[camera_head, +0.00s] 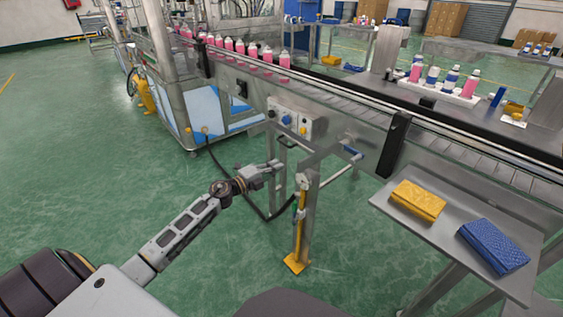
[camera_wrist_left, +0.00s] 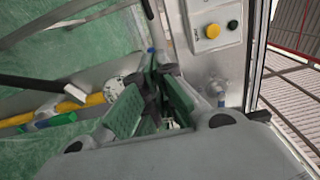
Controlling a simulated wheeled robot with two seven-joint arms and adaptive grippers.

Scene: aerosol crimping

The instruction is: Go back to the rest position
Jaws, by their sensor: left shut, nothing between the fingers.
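My left arm reaches in from the lower left in the head view. Its gripper (camera_head: 277,167) is in front of the conveyor, below the control box, with nothing held. In the left wrist view the gripper's green-padded fingers (camera_wrist_left: 150,103) are shut and empty. My right gripper is in neither view.
The conveyor (camera_head: 340,98) carries a row of pink cans (camera_head: 240,47). A side shelf (camera_head: 450,235) holds a yellow cloth (camera_head: 418,200) and a blue cloth (camera_head: 493,246). The green floor at left is clear.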

